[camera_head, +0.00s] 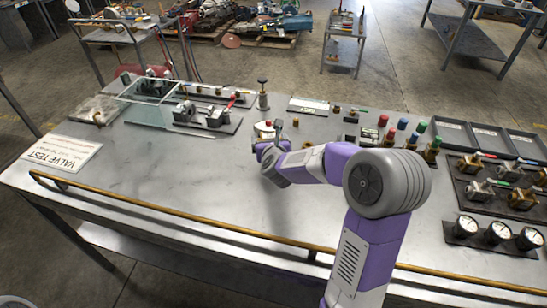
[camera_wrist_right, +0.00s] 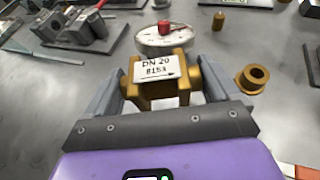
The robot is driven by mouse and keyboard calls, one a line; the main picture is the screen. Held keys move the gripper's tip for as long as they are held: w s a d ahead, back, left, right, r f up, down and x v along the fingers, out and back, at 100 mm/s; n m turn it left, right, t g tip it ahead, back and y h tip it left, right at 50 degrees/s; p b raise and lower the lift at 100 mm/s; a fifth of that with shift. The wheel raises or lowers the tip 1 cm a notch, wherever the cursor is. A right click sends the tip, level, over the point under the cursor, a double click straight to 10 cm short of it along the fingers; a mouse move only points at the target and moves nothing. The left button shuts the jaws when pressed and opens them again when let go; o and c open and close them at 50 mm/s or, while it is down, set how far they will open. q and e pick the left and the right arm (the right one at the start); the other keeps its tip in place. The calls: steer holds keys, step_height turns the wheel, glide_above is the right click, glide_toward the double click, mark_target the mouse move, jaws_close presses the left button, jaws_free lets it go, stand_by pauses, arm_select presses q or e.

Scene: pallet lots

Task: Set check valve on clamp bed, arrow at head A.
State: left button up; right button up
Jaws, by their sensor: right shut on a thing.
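My right gripper (camera_head: 268,152) is low over the middle of the bench. In the right wrist view it (camera_wrist_right: 160,88) is shut on a brass check valve (camera_wrist_right: 187,88), with one finger on each side. The gripper hides most of the valve in the head view. The clamp bed (camera_head: 208,122), a dark plate with grey blocks and a red handle, is to the gripper's left, apart from it. Head A's marking is not legible. My left gripper is not in view.
A round dial with a red knob (camera_wrist_right: 165,38) lies just beyond the valve, and a brass ring (camera_wrist_right: 252,80) at its right. A clear screen (camera_head: 148,90) stands by the clamp bed. A "VALVE TEST" sign (camera_head: 62,152) lies left. The bench's front middle is clear, edged by a brass rail (camera_head: 190,222).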

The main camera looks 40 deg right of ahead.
steer(key=shift+f+b, duration=0.9)
steer(key=shift+f, duration=1.65)
steer(key=shift+f, duration=0.15)
steer(key=o, duration=1.1)
